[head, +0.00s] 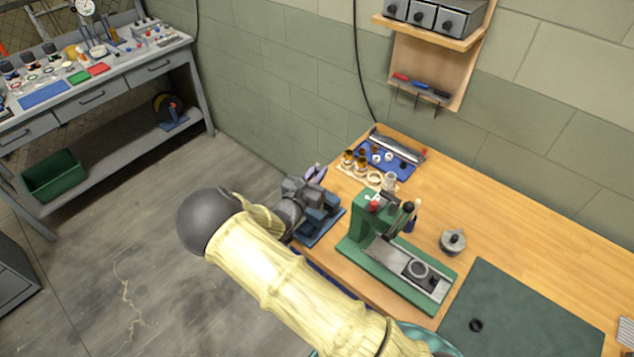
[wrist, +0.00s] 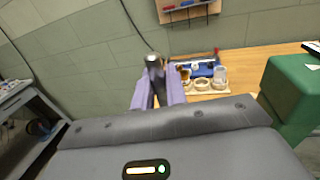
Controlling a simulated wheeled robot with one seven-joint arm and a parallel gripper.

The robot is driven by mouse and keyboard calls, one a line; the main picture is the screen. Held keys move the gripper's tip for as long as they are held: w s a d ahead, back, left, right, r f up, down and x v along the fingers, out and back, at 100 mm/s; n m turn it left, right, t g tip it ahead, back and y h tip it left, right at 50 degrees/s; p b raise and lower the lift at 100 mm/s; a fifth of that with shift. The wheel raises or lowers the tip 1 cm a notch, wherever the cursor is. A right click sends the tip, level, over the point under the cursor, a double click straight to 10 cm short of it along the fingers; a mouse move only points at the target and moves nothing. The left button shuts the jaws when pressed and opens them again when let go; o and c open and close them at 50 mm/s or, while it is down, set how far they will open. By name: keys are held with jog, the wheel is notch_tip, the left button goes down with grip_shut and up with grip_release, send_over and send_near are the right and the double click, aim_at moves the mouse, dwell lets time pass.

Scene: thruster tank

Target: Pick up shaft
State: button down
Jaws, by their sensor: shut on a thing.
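The shaft (wrist: 153,60) stands up between the fingers of my gripper (wrist: 158,82) in the wrist view, with its metallic end above the purple fingertips. The fingers are shut on it, and its lower part is dark and partly hidden between them. In the head view my gripper (head: 316,172) is over the left end of the wooden bench, above and beside a blue vise-like fixture (head: 322,222). The shaft cannot be made out clearly in the head view.
A green press (head: 395,262) stands right of my gripper on the wooden bench (head: 520,240). Behind are a blue tray (head: 405,170) and small rings and jars. A round metal part (head: 453,242) and a dark green mat (head: 525,310) lie to the right. A grey bench (head: 95,100) stands far left.

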notch_tip(320, 180, up, 6)
jog(key=shift+r+b, duration=0.1)
jog(key=shift+b, duration=0.7)
jog(key=shift+r, duration=0.1)
notch_tip(320, 180, up, 10)
jog(key=p, duration=0.7)
dwell(0.5)
